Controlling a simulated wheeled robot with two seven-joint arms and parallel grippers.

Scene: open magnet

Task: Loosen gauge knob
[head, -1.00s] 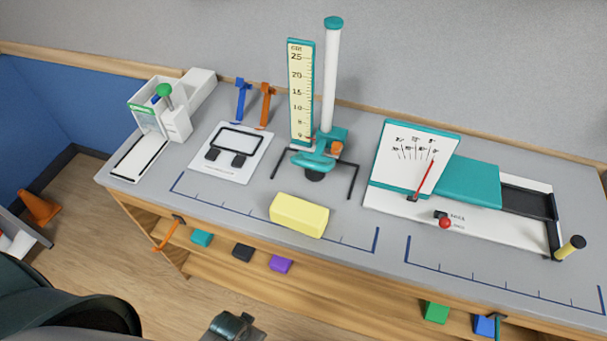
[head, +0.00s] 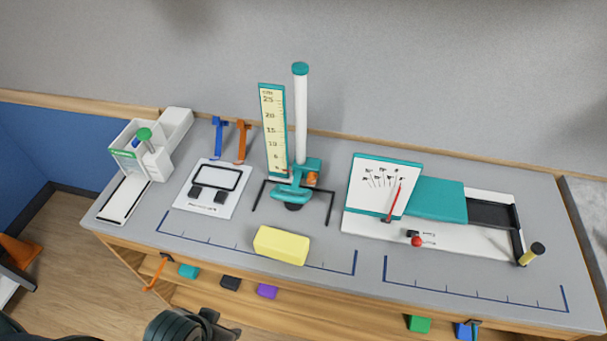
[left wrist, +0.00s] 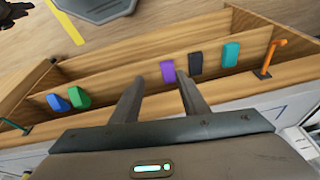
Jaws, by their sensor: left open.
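The height gauge stands upright at the back middle of the bench in the head view, with a white column (head: 301,115), a teal base (head: 291,192) and a yellow centimetre scale (head: 272,130). An orange knob (head: 312,179) sits at the right side of its base. My left gripper (left wrist: 160,78) shows in the left wrist view, open and empty, over the bench's front shelf and well away from the gauge. Dark parts of my left arm show at the bottom edge of the head view. My right gripper is not in view.
A yellow block (head: 281,246) lies in front of the gauge. A white-and-teal meter device (head: 385,185) stands to its right. Blue (head: 218,138) and orange (head: 241,141) clamp-like pieces stand at the back left. A purple block (left wrist: 168,72) is on the front shelf.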

